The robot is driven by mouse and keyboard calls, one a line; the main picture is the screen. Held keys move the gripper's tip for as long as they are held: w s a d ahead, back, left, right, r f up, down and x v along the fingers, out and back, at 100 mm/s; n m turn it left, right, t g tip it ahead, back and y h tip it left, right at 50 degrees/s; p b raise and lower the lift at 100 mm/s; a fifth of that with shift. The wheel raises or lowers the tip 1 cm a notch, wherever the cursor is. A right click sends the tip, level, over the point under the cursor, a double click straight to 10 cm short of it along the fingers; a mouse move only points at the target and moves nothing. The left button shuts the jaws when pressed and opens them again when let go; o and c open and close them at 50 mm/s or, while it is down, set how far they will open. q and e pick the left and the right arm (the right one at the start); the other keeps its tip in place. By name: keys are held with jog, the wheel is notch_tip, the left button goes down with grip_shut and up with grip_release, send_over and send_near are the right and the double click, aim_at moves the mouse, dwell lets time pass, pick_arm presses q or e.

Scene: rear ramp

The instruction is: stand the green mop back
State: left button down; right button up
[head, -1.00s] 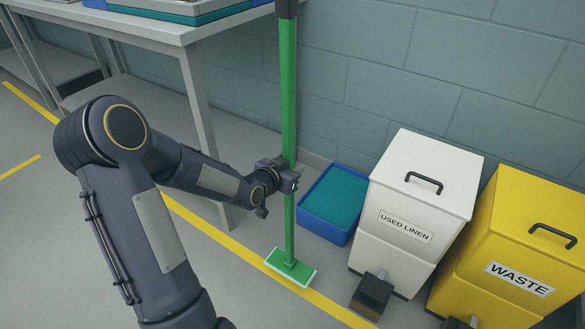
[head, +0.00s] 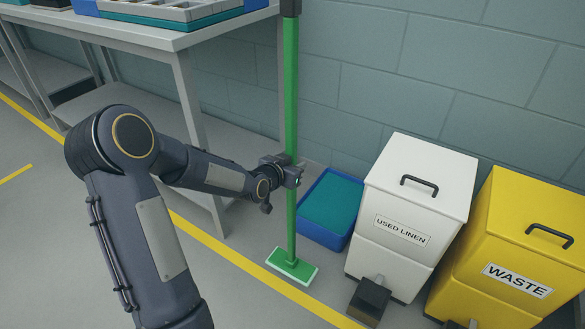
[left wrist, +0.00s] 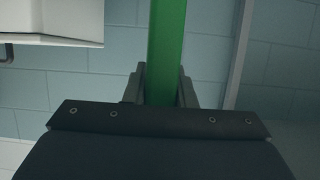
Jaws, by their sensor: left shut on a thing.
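The green mop (head: 291,110) is upright in the head view, with a green handle, a dark grip at its top and a flat green head with a pale edge low down, by the yellow floor line. My left gripper (head: 292,174) is shut on the handle, well above the mop head. In the left wrist view the green handle (left wrist: 166,50) runs between the two fingers of my left gripper (left wrist: 162,85). Whether the mop head touches the floor is hard to tell. My right gripper is in neither view.
A blue tray (head: 318,239) with a teal inside lies behind the mop. A white used linen bin (head: 416,185) and a yellow waste bin (head: 518,255) with pedals stand at the right. A grey table (head: 150,38) holding trays stands at the left. A block wall closes the back.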

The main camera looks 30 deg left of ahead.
pick_arm(q)
jog(key=w+b, duration=0.1)
jog(key=w, duration=1)
jog(key=shift+d+r, duration=0.25)
jog(key=shift+d, duration=0.2)
dwell(1.1)
dwell(0.7)
jog(key=shift+b, duration=0.45)
jog(key=shift+f, duration=0.15)
dwell(1.2)
jog(key=shift+f+b, duration=0.35)
jog(key=shift+b, duration=0.1)
jog(key=shift+f+b, duration=1.7)
jog(key=shift+f, duration=0.15)
dwell(0.5)
